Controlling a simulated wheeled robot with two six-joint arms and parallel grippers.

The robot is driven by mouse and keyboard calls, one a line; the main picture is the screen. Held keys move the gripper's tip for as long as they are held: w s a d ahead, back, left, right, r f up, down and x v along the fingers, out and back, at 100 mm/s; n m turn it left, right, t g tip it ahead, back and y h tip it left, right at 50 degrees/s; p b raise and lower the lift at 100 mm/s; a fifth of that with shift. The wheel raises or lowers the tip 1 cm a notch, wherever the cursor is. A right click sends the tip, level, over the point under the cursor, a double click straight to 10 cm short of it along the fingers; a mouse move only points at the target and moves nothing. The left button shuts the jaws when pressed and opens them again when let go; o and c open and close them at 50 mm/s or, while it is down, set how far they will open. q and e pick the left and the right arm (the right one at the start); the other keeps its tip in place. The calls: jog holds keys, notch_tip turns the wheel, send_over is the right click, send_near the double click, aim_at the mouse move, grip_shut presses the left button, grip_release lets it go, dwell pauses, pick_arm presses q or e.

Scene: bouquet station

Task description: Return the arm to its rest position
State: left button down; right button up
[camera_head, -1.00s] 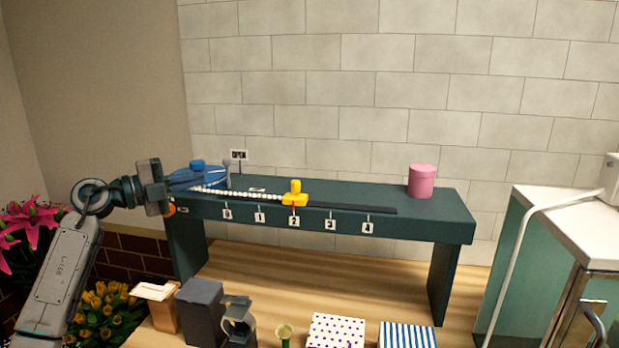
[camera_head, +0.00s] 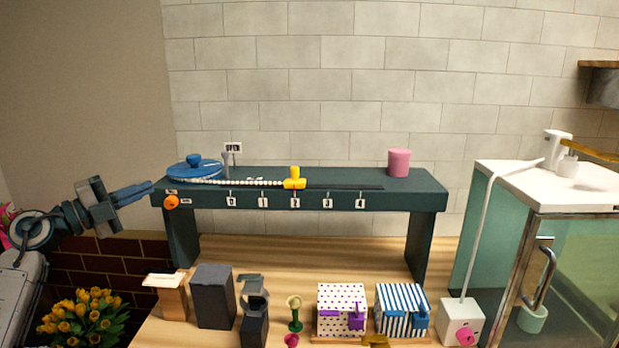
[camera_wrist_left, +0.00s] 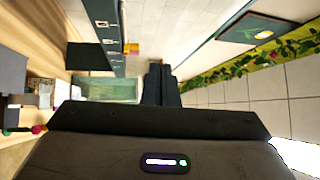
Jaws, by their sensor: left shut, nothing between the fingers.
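My left gripper (camera_head: 134,193) is at the left of the head view, just left of the dark green bench's (camera_head: 400,201) left end. Its fingers are together with nothing between them, and it touches nothing that I can see. In the left wrist view its shut fingers (camera_wrist_left: 161,84) point away from the camera into open space. My right gripper is not in view.
The bench holds a blue disc (camera_head: 194,168), a yellow slider (camera_head: 295,179) and a pink cylinder (camera_head: 399,162). Boxes, including a dotted box (camera_head: 342,308), stand on the wooden surface below. Yellow flowers (camera_head: 82,312) are below my arm. A glass-fronted cabinet (camera_head: 585,270) is at right.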

pick_arm(q)
jog(key=s+f+n+t+y, duration=0.1)
jog(key=s+f+n+y, duration=0.55)
jog(key=f+n, duration=0.35)
jog(key=s+f+n+y, duration=0.5)
jog(key=f+n+y, duration=0.2)
jog(key=f, duration=0.4)
jog(key=s+f+n+t+y, duration=0.1)
jog(key=s+f+n+y, duration=0.5)
jog(key=f+n, duration=0.4)
jog(key=s+d+f+g+h, duration=0.1)
jog(key=s+d+f+g, duration=0.3)
jog(key=s, duration=0.4)
jog(key=s+d+f+m+g+h, duration=0.1)
jog(key=s+f+g+h, duration=0.1)
jog(key=s+f+g, duration=0.35)
jog(key=s+d+f+g+h, duration=0.1)
jog(key=s+d+f+g, duration=0.15)
jog(key=s+f, duration=0.6)
notch_tip(320, 180, down, 25)
jog(key=s+a, duration=0.2)
jog(key=s+a+f+g, duration=0.1)
jog(key=s+f+g, duration=0.1)
jog(key=s+f, duration=1.7)
jog(key=shift+a+f+n, duration=0.3)
jog(key=shift+a+f, duration=0.1)
jog(key=shift+f, duration=0.45)
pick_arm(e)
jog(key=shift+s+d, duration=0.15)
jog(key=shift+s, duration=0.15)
